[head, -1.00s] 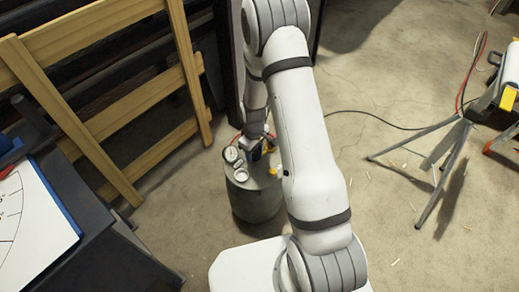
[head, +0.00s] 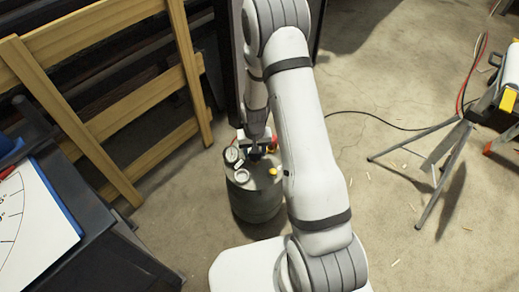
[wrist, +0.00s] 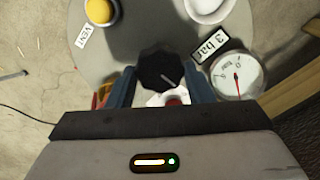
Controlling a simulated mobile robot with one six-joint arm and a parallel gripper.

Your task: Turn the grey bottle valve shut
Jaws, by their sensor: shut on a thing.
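The grey bottle (head: 256,204) stands upright on the floor left of my arm. Its round top also fills the upper middle of the wrist view (wrist: 130,48). A black valve knob (wrist: 160,68) with a pale pointer line sits on this top. My gripper (wrist: 162,74) is shut on the knob, one blue-grey finger on each side of it. In the head view my gripper (head: 257,150) is at the back of the bottle top, small and partly blending with the dark knob.
A gauge (wrist: 238,74) sits close right of the fingers, beside a "3 bar" label (wrist: 209,50). A yellow knob (wrist: 101,10) is near the "VENT" label. A wooden frame (head: 100,110) stands left, a tripod (head: 440,165) right. Open floor lies between bottle and tripod.

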